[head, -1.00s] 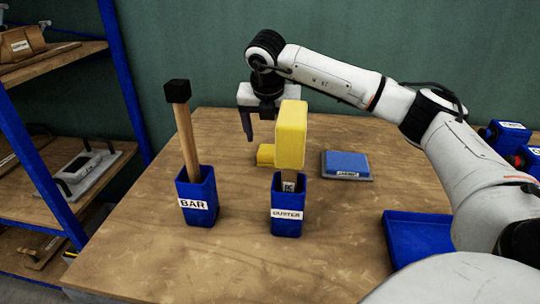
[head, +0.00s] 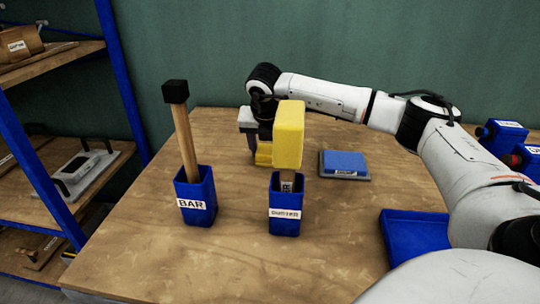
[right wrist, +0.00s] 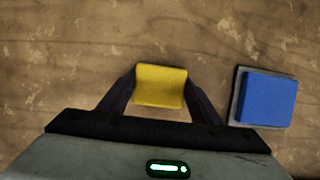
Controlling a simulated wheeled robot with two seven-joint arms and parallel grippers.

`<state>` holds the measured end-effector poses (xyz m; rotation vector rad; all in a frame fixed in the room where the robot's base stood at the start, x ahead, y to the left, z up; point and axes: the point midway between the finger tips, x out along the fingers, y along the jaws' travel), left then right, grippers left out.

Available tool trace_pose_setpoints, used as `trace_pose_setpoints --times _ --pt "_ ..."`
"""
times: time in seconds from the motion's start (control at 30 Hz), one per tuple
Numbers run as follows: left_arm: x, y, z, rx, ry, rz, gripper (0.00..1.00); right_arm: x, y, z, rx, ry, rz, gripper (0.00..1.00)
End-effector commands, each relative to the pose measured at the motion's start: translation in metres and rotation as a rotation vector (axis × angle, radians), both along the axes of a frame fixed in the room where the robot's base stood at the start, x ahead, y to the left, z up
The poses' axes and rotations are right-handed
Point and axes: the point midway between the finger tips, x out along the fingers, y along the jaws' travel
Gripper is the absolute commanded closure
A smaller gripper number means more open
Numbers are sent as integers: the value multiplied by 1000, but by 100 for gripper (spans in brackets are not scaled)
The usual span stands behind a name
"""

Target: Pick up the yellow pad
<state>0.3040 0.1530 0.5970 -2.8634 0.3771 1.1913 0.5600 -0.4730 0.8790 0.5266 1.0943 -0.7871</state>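The yellow pad (right wrist: 160,86) lies on the table (right wrist: 60,50) between the two fingers of my right gripper (right wrist: 160,90) in the right wrist view. The fingers are at its left and right sides, with little or no gap visible; I cannot tell whether they press on it. In the head view the yellow pad (head: 264,153) is partly hidden by the gripper (head: 262,152) and by the yellow head of the duster. The right gripper is low at the table there. My left gripper is not in view.
The duster (head: 289,136) stands in a blue holder (head: 285,210), in front of the pad. A dark-topped bar stands in another blue holder (head: 195,208). A blue pad on a grey plate (head: 344,164) lies right of the gripper. A blue tray (head: 415,240) is at the right.

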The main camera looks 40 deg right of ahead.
Motion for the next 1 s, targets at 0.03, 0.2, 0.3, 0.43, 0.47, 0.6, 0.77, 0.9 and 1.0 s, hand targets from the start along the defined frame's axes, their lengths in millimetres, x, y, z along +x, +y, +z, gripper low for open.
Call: trace_pose_setpoints --times 0.03,0.2,0.3,0.43,0.47,0.6,0.77,0.9,1.0 --pt "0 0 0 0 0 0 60 0 0 0 0 0 0 53" --pt "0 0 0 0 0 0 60 0 0 0 0 0 0 63" --pt "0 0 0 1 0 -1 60 0 0 1 0 0 0 63" --pt "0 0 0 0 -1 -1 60 1 0 9 0 -1 0 63" --pt "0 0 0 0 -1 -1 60 1 0 13 0 -2 -1 63" --pt "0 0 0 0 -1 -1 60 1 0 40 0 -4 0 63" --pt "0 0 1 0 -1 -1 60 1 1 73 0 -4 0 63" --pt "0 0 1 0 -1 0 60 1 0 92 0 -2 -1 63" --pt "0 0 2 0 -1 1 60 1 0 99 1 -1 0 63"
